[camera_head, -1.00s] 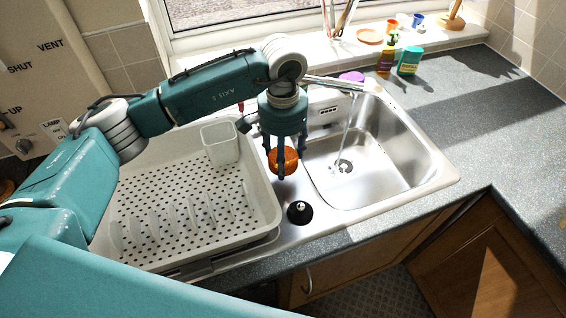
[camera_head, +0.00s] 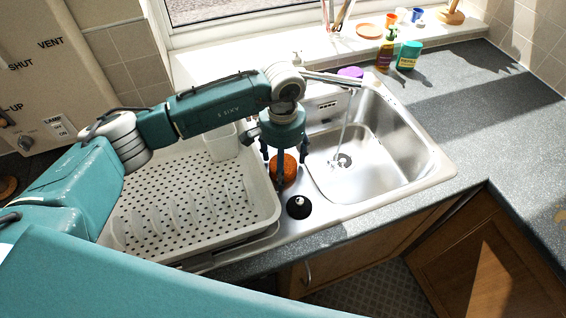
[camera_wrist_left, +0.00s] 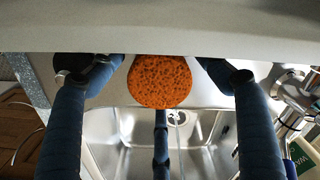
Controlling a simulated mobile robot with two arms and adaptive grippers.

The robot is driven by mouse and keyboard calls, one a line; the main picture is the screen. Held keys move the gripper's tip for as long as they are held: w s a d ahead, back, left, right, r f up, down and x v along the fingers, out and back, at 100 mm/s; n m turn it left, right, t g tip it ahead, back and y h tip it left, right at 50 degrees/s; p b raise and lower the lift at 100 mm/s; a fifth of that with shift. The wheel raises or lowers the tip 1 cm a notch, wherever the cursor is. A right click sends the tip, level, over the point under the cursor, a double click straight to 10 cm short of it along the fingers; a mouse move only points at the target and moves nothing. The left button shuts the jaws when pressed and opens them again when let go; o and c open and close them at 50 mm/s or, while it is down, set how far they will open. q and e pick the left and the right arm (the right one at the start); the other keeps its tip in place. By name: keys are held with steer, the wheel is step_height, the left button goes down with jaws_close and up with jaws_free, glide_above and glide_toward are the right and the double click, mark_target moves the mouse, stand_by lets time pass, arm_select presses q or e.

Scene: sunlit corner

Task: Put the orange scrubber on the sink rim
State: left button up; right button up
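The orange scrubber (camera_head: 284,166) is a round, porous piece on the steel strip of the sink rim (camera_head: 331,208), between the drying rack and the sink bowl. It appears to rest there; its underside is hidden. My left gripper (camera_head: 283,168) is above and around it, fingers pointing down and spread. In the left wrist view the scrubber (camera_wrist_left: 160,82) sits between the widely parted fingers of my left gripper (camera_wrist_left: 160,110), with clear gaps at both sides. The middle finger is close to it; I cannot tell whether they touch. My right gripper is not in view.
A grey drying rack (camera_head: 160,215) with a clear cup (camera_head: 222,142) stands left. The sink bowl (camera_head: 375,170) has running water from the tap (camera_head: 335,79). A black round plug (camera_head: 299,207) lies just in front of the scrubber. Bottles (camera_head: 409,55) stand behind.

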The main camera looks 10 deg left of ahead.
arm_select(q)
steer(key=shift+r+p, duration=0.2)
steer(key=shift+p, duration=0.1)
steer(key=shift+w+r+b, duration=0.1)
steer(key=shift+r+b, duration=0.15)
steer(key=shift+b, duration=0.15)
step_height(320, 180, up, 11)
steer(key=b, duration=0.4)
steer(key=shift+r, duration=0.2)
